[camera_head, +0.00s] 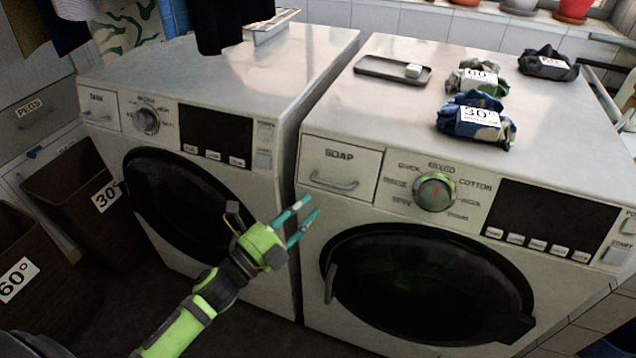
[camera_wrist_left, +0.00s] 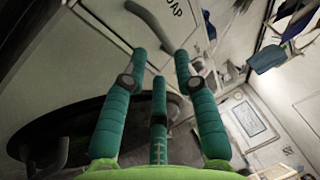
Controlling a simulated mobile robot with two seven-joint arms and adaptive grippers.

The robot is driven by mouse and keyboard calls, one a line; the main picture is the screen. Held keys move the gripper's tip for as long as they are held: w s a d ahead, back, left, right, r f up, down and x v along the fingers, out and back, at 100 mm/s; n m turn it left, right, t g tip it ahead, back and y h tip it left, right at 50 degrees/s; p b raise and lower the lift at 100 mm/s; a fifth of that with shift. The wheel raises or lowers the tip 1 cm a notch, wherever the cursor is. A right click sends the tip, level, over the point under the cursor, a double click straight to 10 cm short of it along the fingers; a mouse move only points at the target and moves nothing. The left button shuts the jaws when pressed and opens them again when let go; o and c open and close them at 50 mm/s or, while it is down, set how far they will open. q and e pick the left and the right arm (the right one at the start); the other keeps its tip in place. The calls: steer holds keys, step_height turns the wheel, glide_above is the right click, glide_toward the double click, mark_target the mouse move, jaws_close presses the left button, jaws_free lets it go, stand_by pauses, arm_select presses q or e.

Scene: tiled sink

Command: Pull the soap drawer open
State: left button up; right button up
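The soap drawer (camera_head: 357,160) is the white front labelled SOAP at the upper left of the right washing machine. It looks closed, flush with the panel. Its curved grey handle (camera_head: 334,183) runs along the lower part of the front. In the left wrist view the handle (camera_wrist_left: 151,24) shows beyond the fingertips, beside the partly cut-off label. My left gripper (camera_head: 309,206) is in front of the machine, below and left of the handle. Its teal fingers are spread with nothing between them, also in the left wrist view (camera_wrist_left: 160,62). My right gripper is not in view.
A green-lit dial (camera_head: 434,193) is right of the drawer, above the dark round door (camera_head: 425,285). The left washing machine (camera_head: 230,85) stands close beside. A grey tray (camera_head: 385,73) and several cloth bundles lie on top. Brown baskets (camera_head: 75,205) stand at the left.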

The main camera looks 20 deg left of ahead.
arm_select(q)
steer(key=shift+p+x, duration=0.65)
steer(key=shift+x, duration=2.75)
steer(key=shift+d, duration=0.1)
steer(key=shift+s, duration=0.1)
jaws_close()
